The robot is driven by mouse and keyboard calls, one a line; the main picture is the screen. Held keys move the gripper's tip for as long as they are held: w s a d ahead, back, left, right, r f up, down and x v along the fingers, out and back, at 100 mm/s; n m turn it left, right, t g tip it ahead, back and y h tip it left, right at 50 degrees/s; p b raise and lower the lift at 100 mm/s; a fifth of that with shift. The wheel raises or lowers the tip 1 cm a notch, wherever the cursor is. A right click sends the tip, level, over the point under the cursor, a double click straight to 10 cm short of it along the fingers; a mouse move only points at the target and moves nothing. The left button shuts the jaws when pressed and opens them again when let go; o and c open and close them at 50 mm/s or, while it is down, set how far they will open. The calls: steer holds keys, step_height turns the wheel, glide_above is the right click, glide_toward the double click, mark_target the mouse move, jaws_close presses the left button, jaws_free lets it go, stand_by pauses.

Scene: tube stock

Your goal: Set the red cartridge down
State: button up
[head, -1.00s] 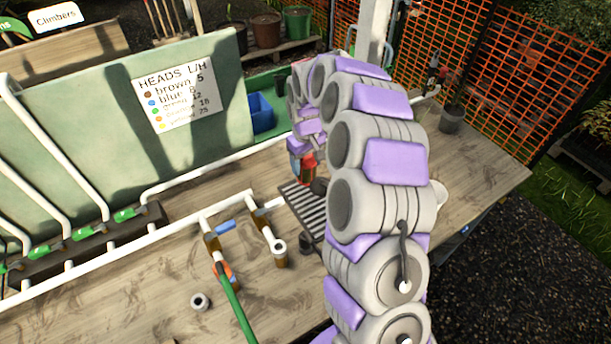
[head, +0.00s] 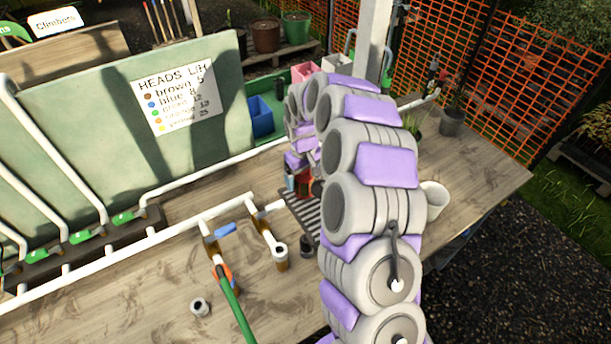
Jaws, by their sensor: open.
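The red cartridge (head: 305,184) shows as a small red and dark patch just above the slatted dark tray (head: 297,207), largely hidden by my arm. It looks upright. I cannot tell whether its base touches the slats. My gripper (head: 298,174) is open and right at the cartridge, with a pale blue finger part beside its left side. The far finger is hidden, and I cannot see whether either finger still touches the cartridge.
White pipework (head: 245,200) with brown-based fittings and a blue sleeve (head: 225,229) lies left of the tray. A green hose (head: 233,310) crosses the bench (head: 150,290). A white cup (head: 433,198) stands right of my arm. A green board (head: 100,130) stands behind.

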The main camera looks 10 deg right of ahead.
steer(key=shift+a+r, duration=0.15)
steer(key=shift+a, duration=0.35)
steer(key=r+p, duration=0.1)
steer(key=r, duration=0.2)
steer(key=d+r, duration=0.1)
steer(key=r, duration=0.2)
steer(key=shift+w+d+p, duration=0.1)
steer(key=shift+p, duration=0.25)
steer(key=r, duration=0.1)
steer(key=r+p, duration=0.1)
steer(key=r, duration=0.1)
steer(key=a+r, duration=0.1)
steer(key=r, duration=0.1)
steer(key=shift+r, duration=0.2)
steer(key=shift+s+r, duration=0.4)
steer(key=shift+r, duration=0.1)
steer(key=s+a+r, duration=0.1)
steer(key=s+r, duration=0.5)
steer(key=s, duration=0.4)
steer(key=s+d+r+m+g, duration=0.1)
steer(key=s+m, duration=0.3)
steer(key=s, duration=2.7)
steer(key=shift+s+d+r+g, duration=0.15)
steer(key=shift+s+d+g, duration=0.1)
steer(key=shift+s+g, duration=0.15)
steer(key=shift+w, duration=0.1)
